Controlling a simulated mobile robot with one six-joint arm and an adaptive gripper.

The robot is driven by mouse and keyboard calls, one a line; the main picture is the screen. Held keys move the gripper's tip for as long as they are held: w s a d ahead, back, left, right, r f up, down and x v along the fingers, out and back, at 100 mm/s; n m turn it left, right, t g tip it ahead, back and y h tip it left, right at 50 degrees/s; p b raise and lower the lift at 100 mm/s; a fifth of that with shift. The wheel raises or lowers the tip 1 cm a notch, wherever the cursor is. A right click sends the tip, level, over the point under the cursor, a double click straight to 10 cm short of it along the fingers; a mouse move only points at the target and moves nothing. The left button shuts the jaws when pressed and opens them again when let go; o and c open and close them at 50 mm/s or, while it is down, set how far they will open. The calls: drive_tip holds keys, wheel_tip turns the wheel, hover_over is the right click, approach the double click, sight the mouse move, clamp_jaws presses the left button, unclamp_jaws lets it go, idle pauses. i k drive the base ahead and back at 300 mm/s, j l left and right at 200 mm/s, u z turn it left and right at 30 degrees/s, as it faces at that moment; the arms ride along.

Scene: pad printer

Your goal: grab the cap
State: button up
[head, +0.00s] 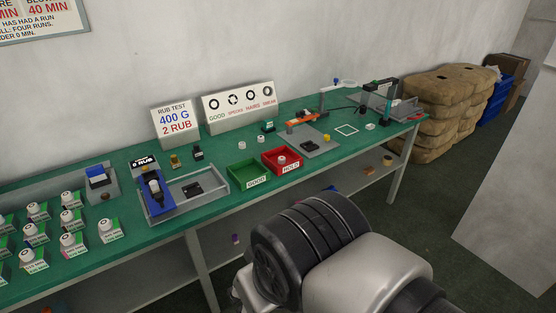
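Several small white round pieces that look like caps are on the green bench (225,216). Two white caps, one at the left (242,145) and one at the right (260,139), stand behind the bins. A third white cap (282,160) is in the red HOLD bin (298,168). Another small white piece (370,126) sits farther right, near a white square outline (346,130). I cannot tell which one the task means.
The green GOOD bin (248,180) looks empty. A blue device in a clear tray (205,186) stands left of it. Signs (175,122) stand along the wall. Brown sacks (435,110) are stacked beyond the bench.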

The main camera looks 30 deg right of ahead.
sight(281, 159)
drive_tip(key=i+l+z, duration=0.1)
drive_tip(key=z, duration=0.65)
drive_tip(key=i+l+z, duration=0.1)
drive_tip(key=i+z, duration=0.2)
drive_tip(key=i, duration=0.3)
drive_tip(key=i+z, duration=0.3)
drive_tip(key=i, duration=0.3)
drive_tip(key=i+j+z, duration=0.3)
drive_tip(key=i, duration=0.35)
drive_tip(key=l, duration=0.1)
